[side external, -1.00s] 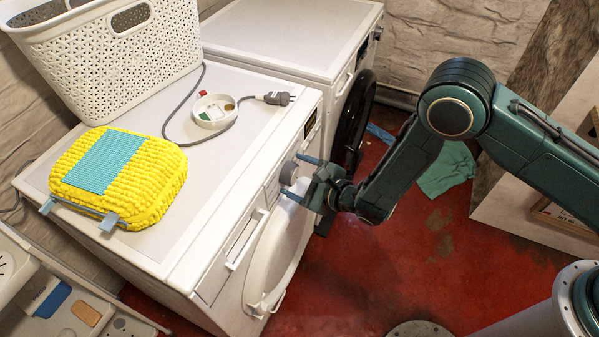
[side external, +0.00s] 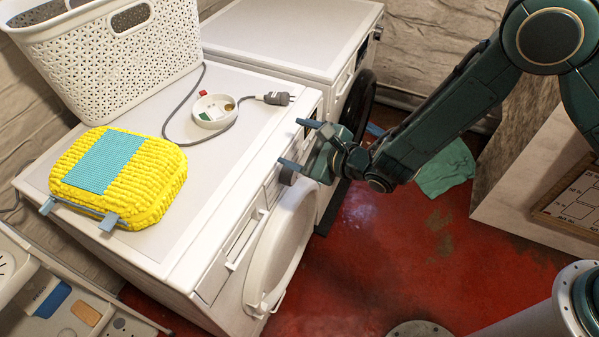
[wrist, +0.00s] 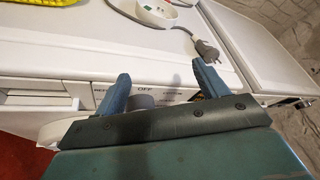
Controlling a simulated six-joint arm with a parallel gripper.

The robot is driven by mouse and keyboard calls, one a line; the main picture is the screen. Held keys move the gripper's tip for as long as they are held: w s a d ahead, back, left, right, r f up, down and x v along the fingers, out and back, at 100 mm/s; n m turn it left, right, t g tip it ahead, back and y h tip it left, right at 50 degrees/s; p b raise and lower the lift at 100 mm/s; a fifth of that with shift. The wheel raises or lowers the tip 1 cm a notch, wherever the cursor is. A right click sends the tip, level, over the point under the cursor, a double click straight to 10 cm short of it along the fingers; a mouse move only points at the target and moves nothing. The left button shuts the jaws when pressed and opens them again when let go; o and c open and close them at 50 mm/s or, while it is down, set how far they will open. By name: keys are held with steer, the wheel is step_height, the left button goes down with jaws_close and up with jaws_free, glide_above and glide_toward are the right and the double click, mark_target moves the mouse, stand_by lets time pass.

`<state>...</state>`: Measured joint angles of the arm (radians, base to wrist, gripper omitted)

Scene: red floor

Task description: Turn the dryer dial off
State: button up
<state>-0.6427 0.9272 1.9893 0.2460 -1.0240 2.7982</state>
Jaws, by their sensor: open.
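The dryer (side external: 235,190) is the white front machine, and its dial (side external: 287,175) is a grey round knob on the front panel. My gripper (side external: 298,144) is open and empty, in front of the panel and higher than the dial; its lower finger is close above the knob. I cannot tell whether they touch. In the wrist view the dial (wrist: 140,101) shows partly behind the left finger, under printed panel text that seems to read OFF. The wrist body hides the dial's lower part, and its pointer is not readable.
On the dryer lie a yellow item with a blue patch (side external: 118,175), a white basket (side external: 120,60), a small round dish (side external: 212,110) and a grey plug with cord (side external: 275,98). The round door (side external: 280,240) is below the panel. A second machine (side external: 300,40) stands behind.

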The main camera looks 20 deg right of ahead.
step_height(320, 180, up, 8)
glide_above(295, 174)
steer(key=s, duration=0.1)
steer(key=shift+s+d+r, duration=0.1)
steer(key=shift+d+r, duration=0.1)
steer(key=shift+d, duration=0.05)
stand_by(0.3)
steer(key=s+d+f+m+g+y, duration=0.1)
steer(key=s+d+f+g, duration=0.1)
steer(key=d+f, duration=0.3)
steer(key=s+d+f+m+g+y, duration=0.1)
steer(key=s+d+f+m+y, duration=0.1)
steer(key=s+d+f, duration=0.3)
steer(key=shift+s+d+f+g, duration=0.25)
steer(key=shift+f+g, duration=0.15)
steer(key=shift+f, duration=1.75)
steer(key=shift+w+a+f, duration=0.1)
steer(key=shift+a, duration=0.1)
steer(key=shift+x, duration=6.75)
steer(key=shift+a, duration=0.15)
